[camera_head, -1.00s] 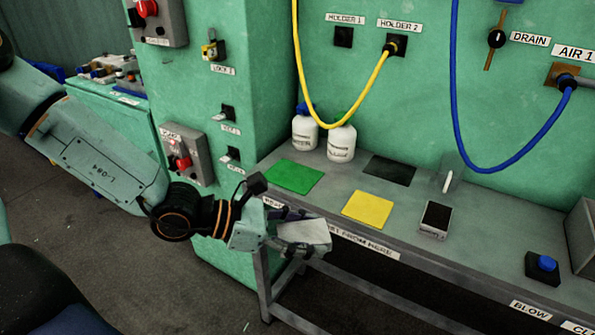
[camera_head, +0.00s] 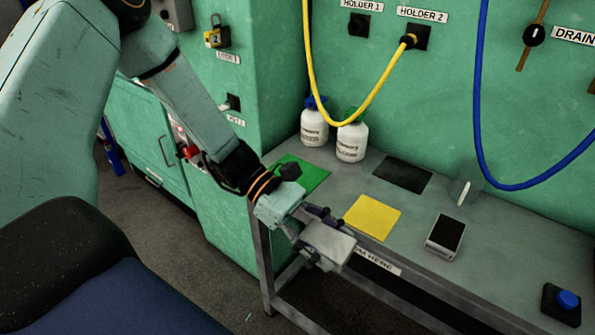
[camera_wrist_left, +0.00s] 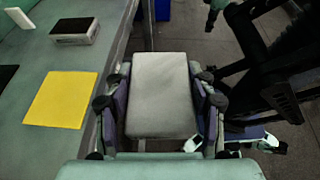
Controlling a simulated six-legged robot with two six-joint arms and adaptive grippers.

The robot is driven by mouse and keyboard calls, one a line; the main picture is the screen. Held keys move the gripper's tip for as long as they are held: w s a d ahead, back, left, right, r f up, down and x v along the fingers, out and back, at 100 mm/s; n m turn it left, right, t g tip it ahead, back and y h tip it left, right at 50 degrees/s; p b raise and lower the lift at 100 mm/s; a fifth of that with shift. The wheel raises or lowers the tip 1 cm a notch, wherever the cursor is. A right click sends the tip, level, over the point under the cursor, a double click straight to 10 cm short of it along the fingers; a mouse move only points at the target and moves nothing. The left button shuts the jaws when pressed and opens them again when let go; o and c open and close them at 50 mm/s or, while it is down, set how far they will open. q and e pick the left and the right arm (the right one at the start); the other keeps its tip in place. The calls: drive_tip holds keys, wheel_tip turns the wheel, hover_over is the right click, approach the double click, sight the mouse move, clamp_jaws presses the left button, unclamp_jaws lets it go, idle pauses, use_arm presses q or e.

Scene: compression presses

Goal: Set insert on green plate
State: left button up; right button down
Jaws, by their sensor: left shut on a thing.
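The insert is a light grey rectangular block (camera_head: 328,244). My left gripper (camera_head: 322,240) is shut on it and holds it near the bench's front edge, close to the yellow plate. In the left wrist view the insert (camera_wrist_left: 161,95) sits between the two fingers (camera_wrist_left: 160,105). The green plate (camera_head: 305,174) lies flat on the bench at its left end, partly hidden behind my left wrist. My right gripper is not in view.
On the grey bench (camera_head: 413,222) lie a yellow plate (camera_head: 372,217), a black plate (camera_head: 403,174) and a dark-topped block (camera_head: 445,236). Two white bottles (camera_head: 350,142) stand behind the green plate. A blue button (camera_head: 567,299) is at right. A yellow hose (camera_head: 372,97) hangs above.

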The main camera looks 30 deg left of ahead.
use_arm(q)
drive_tip(key=s+a+f+m+g+y, duration=0.3)
drive_tip(key=a+m+g+y, duration=0.4)
drive_tip(key=m, duration=0.3)
drive_tip(key=s+a+f+m+g+y, duration=0.3)
drive_tip(key=a+m+g+y, duration=0.25)
drive_tip(key=m+y, duration=0.4)
drive_tip(key=w+a+r+m+t+y+p, duration=0.1)
drive_tip(key=w+a+r+m+t+y, duration=0.1)
drive_tip(key=w+a+m+t+y, duration=0.65)
drive_tip(key=w+r+m+t, duration=0.5)
drive_tip(key=w+m, duration=0.2)
drive_tip(key=w, duration=0.2)
drive_tip(key=w+r+m+t, duration=0.4)
drive_tip(key=w+m+t, duration=0.15)
drive_tip(key=w, duration=0.25)
drive_tip(key=shift+m, duration=0.35)
drive_tip(key=f, duration=0.2)
drive_tip(key=d+f, duration=0.1)
drive_tip(key=f, duration=0.2)
drive_tip(key=shift+w+d, duration=0.1)
drive_tip(key=shift+w, duration=0.05)
drive_tip(key=shift+f, duration=0.65)
wheel_tip(320, 180, down, 3)
drive_tip(key=shift+r+b, duration=0.15)
drive_tip(key=shift+b, duration=0.35)
drive_tip(key=shift+f, duration=0.3)
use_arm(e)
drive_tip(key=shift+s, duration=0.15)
